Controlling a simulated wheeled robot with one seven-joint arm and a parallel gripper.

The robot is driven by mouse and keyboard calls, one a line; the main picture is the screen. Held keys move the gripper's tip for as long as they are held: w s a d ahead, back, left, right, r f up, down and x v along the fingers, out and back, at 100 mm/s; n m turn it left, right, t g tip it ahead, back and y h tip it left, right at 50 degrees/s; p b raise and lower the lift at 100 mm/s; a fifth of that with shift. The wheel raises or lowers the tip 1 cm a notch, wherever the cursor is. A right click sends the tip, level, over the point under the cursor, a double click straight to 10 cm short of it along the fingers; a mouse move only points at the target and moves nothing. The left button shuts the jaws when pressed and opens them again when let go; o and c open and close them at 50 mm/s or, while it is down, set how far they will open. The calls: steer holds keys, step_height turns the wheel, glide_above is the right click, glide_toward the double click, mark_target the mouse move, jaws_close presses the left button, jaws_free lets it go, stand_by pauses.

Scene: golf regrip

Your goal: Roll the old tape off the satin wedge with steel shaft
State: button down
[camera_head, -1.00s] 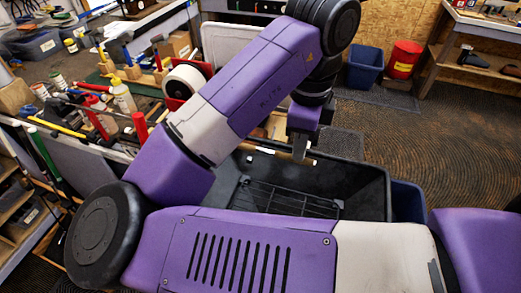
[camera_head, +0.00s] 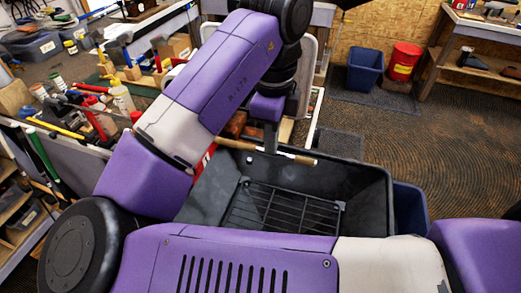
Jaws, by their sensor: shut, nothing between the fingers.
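A thin club shaft end (camera_head: 300,158) sticks out to the right over the back of a black bin, with a tan wrapping on its visible end and a paler stretch to the left. Its head is not visible, so I cannot confirm it is the satin wedge. My gripper (camera_head: 270,143) points down at the shaft, left of its tip. Its fingers look closed, with nothing held between them. Whether they touch the shaft or are just behind it, I cannot tell. My arm hides the shaft's left part.
The black bin (camera_head: 367,190) with a wire grid (camera_head: 280,208) stands below the shaft. The crowded bench at left holds bottles (camera_head: 122,100) and tools. A blue bin (camera_head: 366,70) and red bucket (camera_head: 403,60) stand at the back wall.

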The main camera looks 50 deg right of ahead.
mark_target(228, 141)
steer(key=shift+w+a, duration=0.15)
steer(key=shift+w, duration=0.15)
steer(key=shift+w+a, duration=0.25)
steer(key=shift+w, duration=0.45)
steer(key=shift+w+a, duration=0.25)
steer(key=shift+w, duration=0.45)
steer(key=shift+w+a, duration=0.25)
steer(key=shift+w, duration=0.45)
steer(key=shift+w+a+b, duration=0.15)
steer(key=shift+w+a, duration=0.1)
steer(key=shift+w, duration=0.45)
steer(key=shift+w+a+b, duration=0.1)
steer(key=shift+w+a, duration=0.2)
steer(key=shift+w, duration=0.35)
steer(key=shift+w+a+b, duration=0.15)
steer(key=shift+w+a, duration=0.1)
steer(key=shift+w, duration=0.45)
steer(key=shift+w+a, duration=0.25)
steer(key=shift+w, duration=0.45)
steer(key=shift+w+a, duration=0.25)
steer(key=shift+w, duration=0.4)
steer(key=shift+w+a, duration=0.25)
steer(key=shift+w, duration=0.45)
steer(key=shift+s, duration=0.1)
